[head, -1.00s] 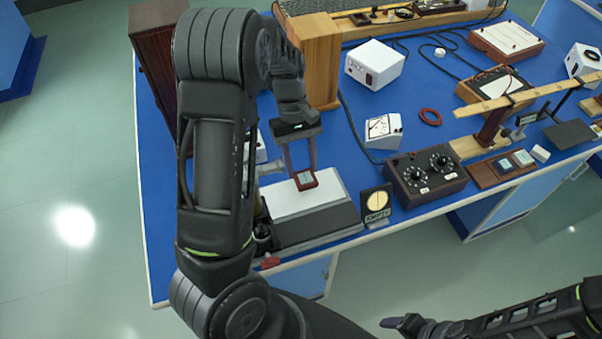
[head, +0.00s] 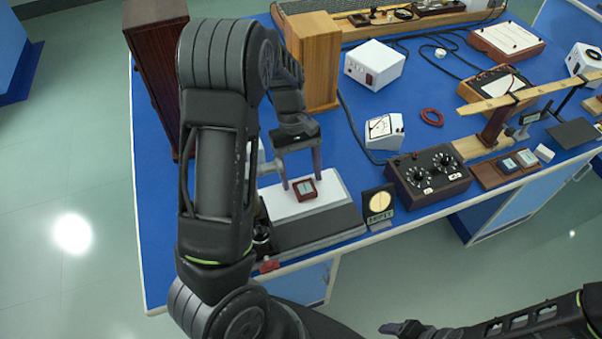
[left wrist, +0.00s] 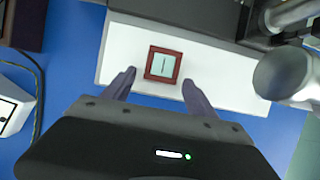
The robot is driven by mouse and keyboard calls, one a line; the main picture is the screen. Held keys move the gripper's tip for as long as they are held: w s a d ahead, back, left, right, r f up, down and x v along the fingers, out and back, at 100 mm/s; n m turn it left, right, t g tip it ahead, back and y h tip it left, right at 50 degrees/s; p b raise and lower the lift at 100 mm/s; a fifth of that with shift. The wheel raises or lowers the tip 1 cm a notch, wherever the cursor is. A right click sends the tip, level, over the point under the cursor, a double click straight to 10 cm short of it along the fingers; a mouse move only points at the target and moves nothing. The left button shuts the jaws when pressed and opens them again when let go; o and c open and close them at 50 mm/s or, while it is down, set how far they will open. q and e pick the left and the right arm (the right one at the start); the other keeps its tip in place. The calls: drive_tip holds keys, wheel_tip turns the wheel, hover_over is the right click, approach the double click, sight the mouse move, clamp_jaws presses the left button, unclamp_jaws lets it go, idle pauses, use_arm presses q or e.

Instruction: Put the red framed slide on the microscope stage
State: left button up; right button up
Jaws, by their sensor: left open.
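The red framed slide (head: 304,190) lies flat on the white stage plate (head: 330,190) of a grey-based instrument. In the left wrist view the slide (left wrist: 163,65) shows its pale glass with a dark line, on the white plate (left wrist: 122,50). My left gripper (head: 301,181) is open over the slide, one finger to each side; in the left wrist view its fingertips (left wrist: 159,77) stand apart from the frame. A grey cylinder (left wrist: 284,75) of the instrument stands beside the plate; my arm hides part of the instrument. My right gripper (head: 402,328) shows only partly at the bottom edge.
A round-dial stand (head: 379,201) is just right of the instrument, then a black two-knob box (head: 430,178). A wooden slide rack (head: 490,173) lies farther right. Tall wooden boxes (head: 314,62) stand behind the instrument. The bench's front edge is close.

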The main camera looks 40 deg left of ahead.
use_arm(q)
drive_tip(key=p+v, duration=0.1)
drive_tip(key=v, duration=1.1)
drive_tip(key=shift+p, duration=0.4)
drive_tip(key=shift+s, duration=0.1)
